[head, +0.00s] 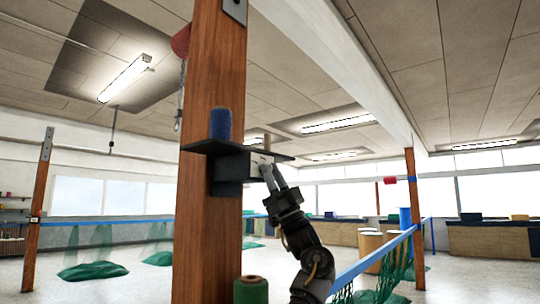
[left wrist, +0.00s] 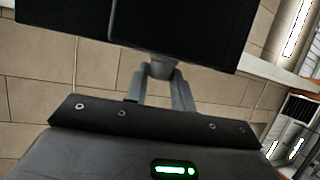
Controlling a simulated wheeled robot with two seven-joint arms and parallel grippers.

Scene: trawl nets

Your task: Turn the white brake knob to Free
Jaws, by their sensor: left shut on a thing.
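A dark brake box (head: 231,167) sits under a black shelf on a wooden post in the head view. A pale plate (head: 261,158) shows on its right side; any lettering is too small to read. My left gripper (head: 270,172) reaches up to this side from below. In the left wrist view, the fingers of my left gripper (left wrist: 161,88) are shut on a small greyish-white knob (left wrist: 160,69) under the dark box. The fingers hide part of the knob, and I cannot tell which way it points. My right gripper is in neither view.
The wooden post (head: 207,235) stands close in front. A blue spool (head: 220,124) stands on the black shelf (head: 202,146). A green spool (head: 251,290) is low beside the post. A blue rail (head: 372,262) with green netting runs at the right.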

